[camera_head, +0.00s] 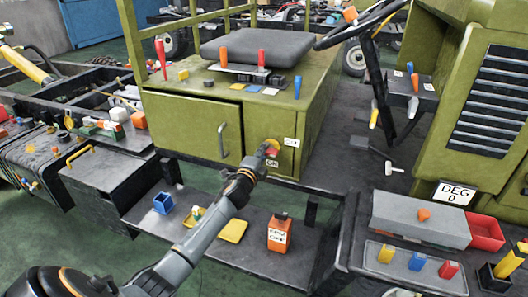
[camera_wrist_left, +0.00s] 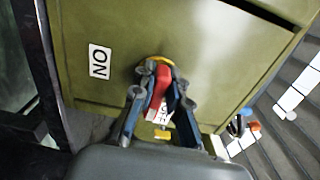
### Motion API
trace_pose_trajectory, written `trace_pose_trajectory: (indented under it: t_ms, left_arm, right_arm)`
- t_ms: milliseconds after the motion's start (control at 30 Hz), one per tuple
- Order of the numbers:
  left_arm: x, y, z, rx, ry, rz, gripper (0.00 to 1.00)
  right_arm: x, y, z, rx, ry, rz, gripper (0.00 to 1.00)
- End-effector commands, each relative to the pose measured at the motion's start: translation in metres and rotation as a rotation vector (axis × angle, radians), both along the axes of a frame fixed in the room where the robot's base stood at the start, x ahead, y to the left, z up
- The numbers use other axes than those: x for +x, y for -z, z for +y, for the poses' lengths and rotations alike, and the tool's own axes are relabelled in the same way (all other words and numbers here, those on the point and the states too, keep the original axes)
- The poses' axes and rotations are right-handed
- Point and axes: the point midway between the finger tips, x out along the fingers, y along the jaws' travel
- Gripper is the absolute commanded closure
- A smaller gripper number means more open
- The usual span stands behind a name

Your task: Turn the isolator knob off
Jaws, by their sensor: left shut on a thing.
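The isolator knob (camera_wrist_left: 161,76) is a red handle on a yellow base, on the green cabinet's front panel (camera_wrist_left: 215,50). My left gripper (camera_head: 269,153) reaches this panel from below. In the left wrist view its two fingers (camera_wrist_left: 160,92) are shut on the red handle from both sides. A white ON label (camera_wrist_left: 100,61) sits left of the knob in the wrist view. Another white label (camera_wrist_left: 157,114) is partly hidden behind the fingers. In the head view an OFF label (camera_head: 290,142) is to the knob's upper right, and the gripper covers most of the knob. My right gripper is out of view.
A cabinet door with a grey handle (camera_head: 222,140) is left of the knob. A steering wheel (camera_head: 358,26) rises at the upper right.

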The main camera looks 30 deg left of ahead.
Motion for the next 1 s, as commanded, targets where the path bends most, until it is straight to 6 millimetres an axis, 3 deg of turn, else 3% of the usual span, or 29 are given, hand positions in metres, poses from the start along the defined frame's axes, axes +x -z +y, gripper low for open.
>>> trace_pose_trajectory:
  t_ms: [600, 633, 700, 1000]
  left_arm:
    - [-0.0003, 0.0021, 0.0001, -0.04, -0.001, -0.006, 1.0]
    - [-0.0003, 0.0021, 0.0001, -0.04, -0.001, -0.006, 0.79]
    - [-0.0003, 0.002, 0.0001, -0.039, -0.001, -0.006, 0.65]
    - [-0.0004, 0.0012, 0.0, -0.036, 0.0, -0.008, 0.62]
  right_arm:
    - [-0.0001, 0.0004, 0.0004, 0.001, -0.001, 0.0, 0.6]
    - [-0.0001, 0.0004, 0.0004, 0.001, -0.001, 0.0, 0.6]
    - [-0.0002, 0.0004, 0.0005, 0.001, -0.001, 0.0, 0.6]
    - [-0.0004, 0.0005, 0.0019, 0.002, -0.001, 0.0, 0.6]
